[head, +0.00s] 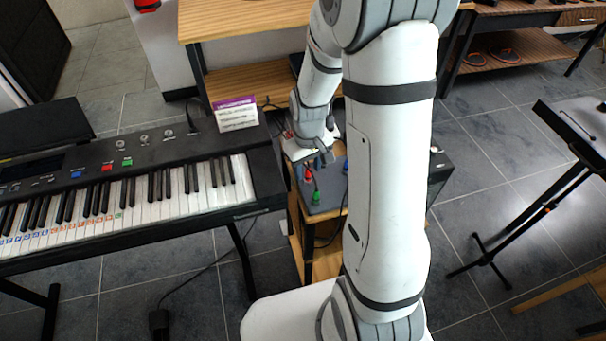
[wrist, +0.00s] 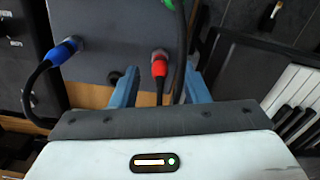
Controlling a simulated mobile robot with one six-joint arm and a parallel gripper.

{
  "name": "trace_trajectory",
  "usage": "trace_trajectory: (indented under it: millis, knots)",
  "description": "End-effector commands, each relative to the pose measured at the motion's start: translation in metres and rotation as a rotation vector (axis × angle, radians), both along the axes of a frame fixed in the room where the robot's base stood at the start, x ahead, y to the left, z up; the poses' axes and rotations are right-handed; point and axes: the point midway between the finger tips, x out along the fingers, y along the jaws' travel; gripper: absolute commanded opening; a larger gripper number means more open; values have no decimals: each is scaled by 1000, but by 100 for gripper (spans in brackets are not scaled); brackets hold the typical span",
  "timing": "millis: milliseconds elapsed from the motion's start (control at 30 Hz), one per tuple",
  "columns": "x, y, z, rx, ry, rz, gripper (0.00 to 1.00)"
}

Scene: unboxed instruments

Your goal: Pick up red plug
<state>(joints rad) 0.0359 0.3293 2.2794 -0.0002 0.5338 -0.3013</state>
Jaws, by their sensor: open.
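The red plug (wrist: 159,66) stands in a grey box (wrist: 112,35), with a dark cable running from it. In the wrist view it shows between the two blue-grey fingers of my gripper (wrist: 158,72), with space on both sides. The fingers are apart and hold nothing. A thick dark cable beside the plug also crosses between the fingers. In the head view the red plug (head: 308,174) is just below my gripper (head: 319,156). I cannot tell how far the fingertips are above the box.
A blue plug (wrist: 62,51) and a green plug (wrist: 168,4) sit in the same box; the green plug (head: 316,196) also shows in the head view. A keyboard (head: 130,195) stands left, with a white-purple card (head: 236,114) on it. A black stand (head: 530,205) is right.

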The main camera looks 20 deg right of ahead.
Motion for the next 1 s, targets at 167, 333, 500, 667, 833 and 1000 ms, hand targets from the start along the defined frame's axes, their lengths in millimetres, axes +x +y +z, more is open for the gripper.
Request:
trace_trajectory:
  millis: [167, 333, 500, 667, 833, 1000]
  knots:
    - [0, 0, -19, 0, 2, 0, 41]
    - [0, 0, -21, 0, -1, -1, 41]
    - [0, 0, -21, 0, -1, -1, 35]
    - [0, 0, -21, 0, -1, -1, 22]
    - [0, -1, -21, 0, -1, -2, 8]
    - [0, -1, -20, 0, -1, -2, 0]
